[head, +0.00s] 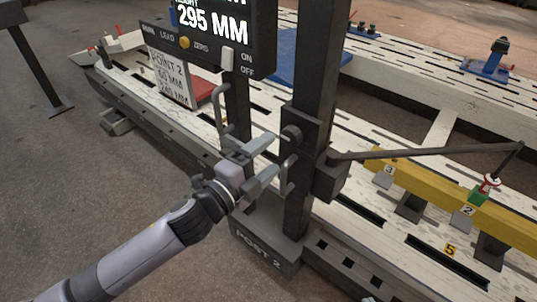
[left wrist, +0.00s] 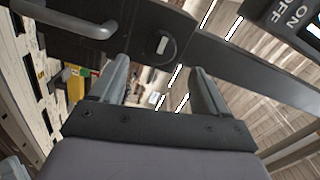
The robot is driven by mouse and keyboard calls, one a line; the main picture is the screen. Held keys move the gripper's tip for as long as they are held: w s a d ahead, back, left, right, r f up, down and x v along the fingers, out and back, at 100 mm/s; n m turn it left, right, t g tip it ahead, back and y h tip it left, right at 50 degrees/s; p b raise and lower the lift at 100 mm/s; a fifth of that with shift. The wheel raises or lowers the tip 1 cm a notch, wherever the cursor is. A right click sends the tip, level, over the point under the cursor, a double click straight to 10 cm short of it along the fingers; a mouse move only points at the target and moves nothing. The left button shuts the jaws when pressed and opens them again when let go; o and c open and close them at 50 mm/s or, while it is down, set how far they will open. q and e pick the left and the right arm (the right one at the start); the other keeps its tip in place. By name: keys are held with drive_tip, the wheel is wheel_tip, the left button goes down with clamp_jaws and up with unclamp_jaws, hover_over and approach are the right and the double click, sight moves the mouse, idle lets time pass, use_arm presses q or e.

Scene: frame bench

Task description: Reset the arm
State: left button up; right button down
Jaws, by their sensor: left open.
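A dark measuring arm (head: 430,152) reaches right from a carriage (head: 328,175) on the upright post (head: 313,80), whose base reads POST 2. A thin pointer hangs from its far end to a red and white tip at a green block (head: 478,192) on the yellow beam. My left gripper (head: 272,155) is open and empty at the left of the post, close to a dark hooked handle (head: 288,172); I cannot tell whether they touch. In the left wrist view, a round dark knob (left wrist: 160,44) with a pale slot shows beyond and between the open fingers (left wrist: 163,85). My right gripper is not in view.
A display box (head: 228,32) reading 295 MM hangs above the gripper. A grey bar handle (head: 218,115) stands close behind it. A card (head: 168,72) reading POINT 2 stands on the slotted white bench (head: 355,130).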

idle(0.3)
use_arm(q)
drive_tip(key=s+a+f+n+g+y+p, duration=0.1)
drive_tip(key=s+a+f+n+y, duration=0.3)
drive_tip(key=s+a+f+n, duration=0.4)
drive_tip(key=s+a+f+n+g+y+p, duration=0.1)
drive_tip(key=s+a+f+n+g+y, duration=0.2)
drive_tip(key=s+a+f+n, duration=0.5)
drive_tip(key=s+f+n+y, duration=0.1)
drive_tip(key=s+f+n, duration=0.3)
drive_tip(key=s, duration=0.1)
drive_tip(key=shift+n+p, duration=0.4)
drive_tip(key=shift+a, duration=0.1)
